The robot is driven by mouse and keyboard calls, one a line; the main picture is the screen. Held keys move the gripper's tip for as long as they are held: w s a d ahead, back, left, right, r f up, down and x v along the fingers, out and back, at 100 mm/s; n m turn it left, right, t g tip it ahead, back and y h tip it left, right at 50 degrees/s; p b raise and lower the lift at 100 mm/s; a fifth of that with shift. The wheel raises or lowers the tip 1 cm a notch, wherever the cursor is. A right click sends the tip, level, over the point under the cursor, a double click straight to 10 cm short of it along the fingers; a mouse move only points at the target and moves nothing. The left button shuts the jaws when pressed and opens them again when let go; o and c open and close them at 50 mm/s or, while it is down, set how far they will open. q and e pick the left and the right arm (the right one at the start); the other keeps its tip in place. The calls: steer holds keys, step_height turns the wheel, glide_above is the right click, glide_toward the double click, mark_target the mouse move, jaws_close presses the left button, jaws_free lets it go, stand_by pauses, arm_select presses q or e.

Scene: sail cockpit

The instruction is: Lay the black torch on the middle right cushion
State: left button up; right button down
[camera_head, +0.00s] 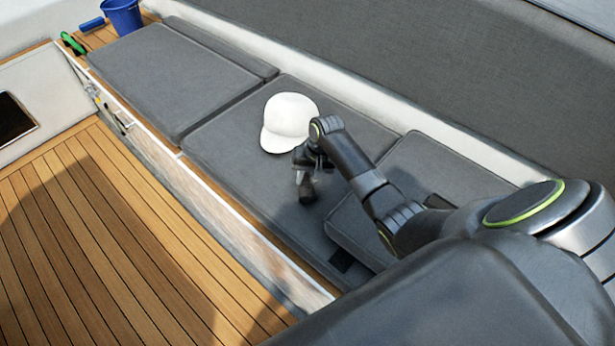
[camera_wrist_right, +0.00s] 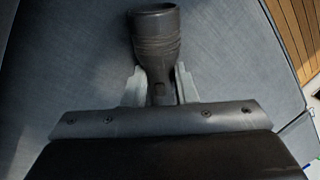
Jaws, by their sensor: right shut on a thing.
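The black torch (camera_head: 306,190) is in my right gripper (camera_head: 303,176), over the middle right cushion (camera_head: 250,200). In the right wrist view the torch (camera_wrist_right: 157,38) sticks out between the two fingers of the gripper (camera_wrist_right: 158,88), its wide head pointing away from the wrist. The gripper is shut on its narrower body. The grey cushion surface (camera_wrist_right: 70,60) fills most of that view behind the torch. I cannot tell whether the torch touches the cushion. My left gripper is not in view.
A white cap (camera_head: 288,120) lies on the same cushion, just behind my right gripper. A loose grey cushion (camera_head: 440,165) lies to the right, partly behind my arm. A blue bucket (camera_head: 122,16) and a green item (camera_head: 72,44) are at the far left end.

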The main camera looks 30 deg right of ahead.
steer(key=shift+f, duration=0.15)
steer(key=c, duration=1.2)
jaws_free()
steer(key=shift+o, duration=0.2)
steer(key=p+v, duration=0.1)
steer(key=v, duration=1.1)
